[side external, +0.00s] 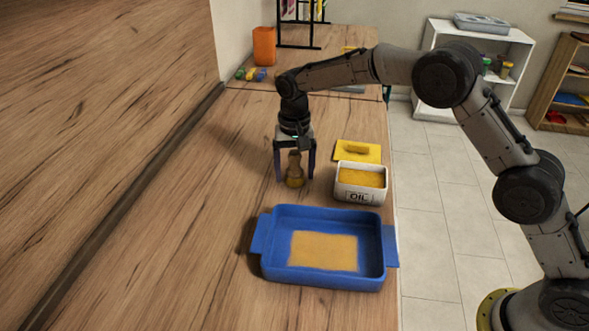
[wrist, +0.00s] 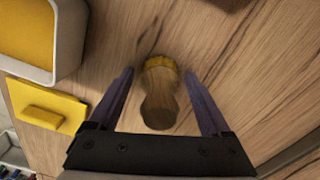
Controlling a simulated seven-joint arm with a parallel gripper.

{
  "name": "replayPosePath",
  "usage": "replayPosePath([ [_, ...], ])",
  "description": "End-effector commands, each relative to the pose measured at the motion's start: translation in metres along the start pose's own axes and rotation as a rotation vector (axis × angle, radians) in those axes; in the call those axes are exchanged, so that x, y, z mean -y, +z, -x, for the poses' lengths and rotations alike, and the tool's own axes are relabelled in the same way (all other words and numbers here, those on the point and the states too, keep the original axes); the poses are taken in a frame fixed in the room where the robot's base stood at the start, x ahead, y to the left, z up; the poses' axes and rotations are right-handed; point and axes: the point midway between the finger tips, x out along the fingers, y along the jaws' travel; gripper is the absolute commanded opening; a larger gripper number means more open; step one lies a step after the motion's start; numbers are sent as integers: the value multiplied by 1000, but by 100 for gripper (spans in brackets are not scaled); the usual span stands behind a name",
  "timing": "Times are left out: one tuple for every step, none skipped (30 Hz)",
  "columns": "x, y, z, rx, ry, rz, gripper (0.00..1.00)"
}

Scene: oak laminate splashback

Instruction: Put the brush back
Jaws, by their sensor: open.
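The brush (side external: 295,168) has a brown wooden handle and a yellow bristle end, and stands on the wooden counter with the bristles down. In the wrist view the brush (wrist: 160,93) lies between the two fingers, with a gap on each side. My gripper (side external: 295,177) is open, pointing down around the brush, and its fingers (wrist: 160,90) do not appear to touch it. A white container marked OIL (side external: 360,196), with yellow contents, stands right of the gripper. Its yellow lid (side external: 370,155) with a handle lies flat just behind it.
A blue two-handled dish (side external: 325,278) with a yellow patch inside stands in front. An orange box (side external: 264,46), small coloured items (side external: 250,74) and a black rack (side external: 300,45) are at the back. The splashback (side external: 110,110) bounds the left; the counter's right edge drops to the floor.

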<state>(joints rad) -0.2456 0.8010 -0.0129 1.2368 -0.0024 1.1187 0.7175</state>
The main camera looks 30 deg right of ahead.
Motion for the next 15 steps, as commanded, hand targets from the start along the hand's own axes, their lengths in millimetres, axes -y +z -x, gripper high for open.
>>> replayPosePath([
  [0,0,0,0,0,0,82],
  [0,0,1,-1,-1,0,82],
  [0,0,3,-1,-1,0,82],
  [0,0,6,-2,-2,0,82],
  [0,0,8,-2,-2,0,82],
  [0,-1,13,-2,-2,0,82],
  [1,-1,18,-3,-3,0,82],
  [1,-1,22,-3,-3,0,82],
  [1,-1,30,-4,-3,0,82],
  [1,-1,36,-4,-4,0,82],
  [1,-1,43,-4,-4,0,82],
  [1,-1,52,-4,-4,0,82],
  [1,-1,58,-4,-4,0,82],
  [1,-1,64,-4,-3,0,82],
  [1,-1,72,-3,-3,0,82],
])
